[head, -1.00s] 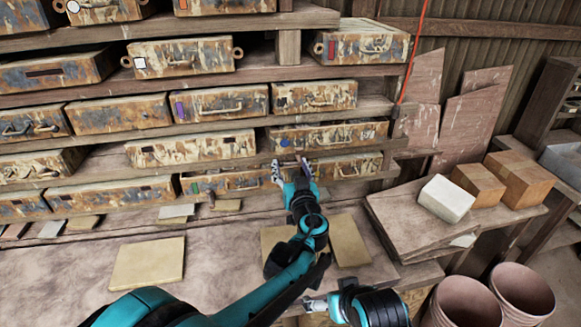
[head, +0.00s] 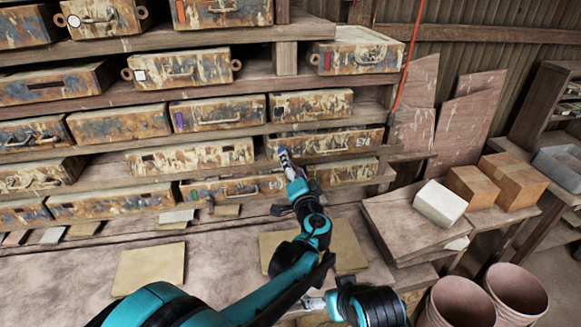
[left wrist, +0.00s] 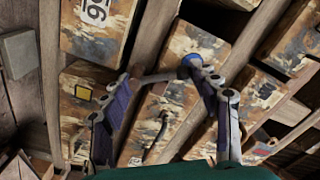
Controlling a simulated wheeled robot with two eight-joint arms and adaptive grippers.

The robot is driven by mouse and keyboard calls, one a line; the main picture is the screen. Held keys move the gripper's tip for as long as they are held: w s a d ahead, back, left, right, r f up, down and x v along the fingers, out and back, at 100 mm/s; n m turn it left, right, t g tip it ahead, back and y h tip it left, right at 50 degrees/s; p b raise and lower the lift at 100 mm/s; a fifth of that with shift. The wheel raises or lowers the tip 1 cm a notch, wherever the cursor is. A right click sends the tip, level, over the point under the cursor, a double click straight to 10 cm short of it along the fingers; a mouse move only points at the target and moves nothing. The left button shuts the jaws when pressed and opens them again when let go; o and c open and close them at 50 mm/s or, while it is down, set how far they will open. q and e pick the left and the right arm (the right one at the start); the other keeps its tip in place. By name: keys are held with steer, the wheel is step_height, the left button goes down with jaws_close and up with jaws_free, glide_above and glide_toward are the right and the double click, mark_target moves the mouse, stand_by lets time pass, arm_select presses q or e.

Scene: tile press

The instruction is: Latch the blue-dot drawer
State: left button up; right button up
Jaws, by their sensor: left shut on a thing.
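The drawer in front of my left gripper (head: 284,157) is rusty, with flaking paint. This drawer (head: 335,141) sits in the rack's lower right part and carries a label ending in 94. In the left wrist view a round blue spot (left wrist: 190,62) shows at its upper end, close to one fingertip. A grey bar (left wrist: 158,77) runs between the two fingertips, and my left gripper is shut on it; I cannot tell exactly which part it is. The drawer's handle (left wrist: 157,133) lies below the bar. My right gripper (head: 313,304) is low in front of the bench, mostly hidden.
Similar drawers (head: 213,153) fill the wooden shelves around. Tan tiles (head: 149,268) lie on the bench below. To the right are a white block (head: 440,203), brown boxes (head: 513,180), and buckets (head: 515,292) on the floor. A red cord (head: 411,62) hangs beside the rack.

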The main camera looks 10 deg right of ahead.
arm_select(q)
steer(key=m, duration=0.2)
steer(key=d+m, duration=0.1)
steer(key=shift+r+m+p, duration=0.1)
steer(key=shift+m+p, duration=0.2)
steer(key=shift+m, duration=0.1)
steer(key=shift+s+d+m, duration=0.1)
steer(key=shift+d+m, duration=0.15)
steer(key=shift+m, duration=0.55)
steer(key=shift+d+m, duration=0.2)
steer(key=shift+m, duration=0.6)
steer(key=o, duration=1.1)
steer(key=shift+c, duration=0.2)
steer(key=shift+d, duration=0.1)
steer(key=shift+r, duration=0.1)
